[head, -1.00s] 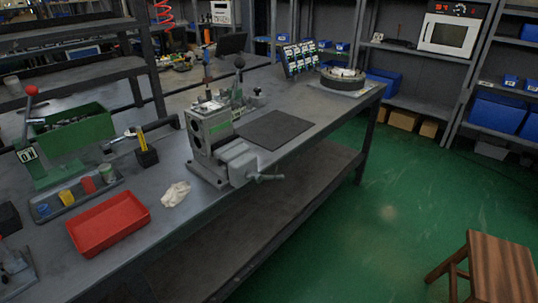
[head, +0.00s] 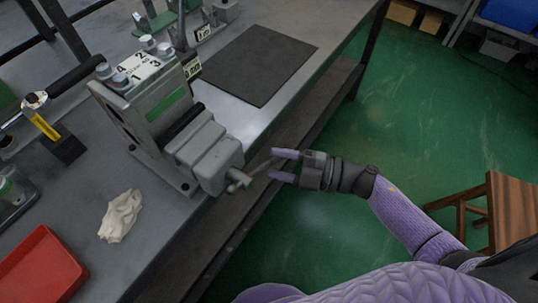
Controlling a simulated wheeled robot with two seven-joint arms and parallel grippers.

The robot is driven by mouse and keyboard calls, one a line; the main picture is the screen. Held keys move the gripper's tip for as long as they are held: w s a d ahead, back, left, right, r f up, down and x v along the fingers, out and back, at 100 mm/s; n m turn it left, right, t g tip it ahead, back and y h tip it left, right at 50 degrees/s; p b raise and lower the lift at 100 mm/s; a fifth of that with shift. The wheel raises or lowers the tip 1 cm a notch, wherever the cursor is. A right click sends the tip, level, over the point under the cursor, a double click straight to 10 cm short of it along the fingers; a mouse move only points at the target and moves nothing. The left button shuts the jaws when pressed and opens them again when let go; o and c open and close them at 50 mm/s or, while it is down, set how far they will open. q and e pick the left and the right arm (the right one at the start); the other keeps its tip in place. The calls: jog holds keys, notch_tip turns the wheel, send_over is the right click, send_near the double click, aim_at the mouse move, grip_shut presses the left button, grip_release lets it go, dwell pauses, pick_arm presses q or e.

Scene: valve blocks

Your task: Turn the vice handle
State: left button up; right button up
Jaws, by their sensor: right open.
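The grey vice (head: 207,152) stands at the front edge of the workbench. Its handle (head: 240,180) sticks out past the edge, with a thin bar slanting up to the right. My right gripper (head: 284,166) comes in from the right over the floor side of the bench. Its two purple fingers are open and point left at the bar's outer end. The bar's end appears to lie between or just behind the fingertips; I cannot tell whether they touch it. My left gripper is not in view.
A white crumpled cloth (head: 121,215) and a red tray (head: 40,268) lie to the left. A dark mat (head: 259,62) lies on the bench beyond. A wooden stool (head: 508,205) stands on the floor at right.

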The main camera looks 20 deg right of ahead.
jog(key=shift+x, duration=1.05)
grip_shut()
dwell(0.6)
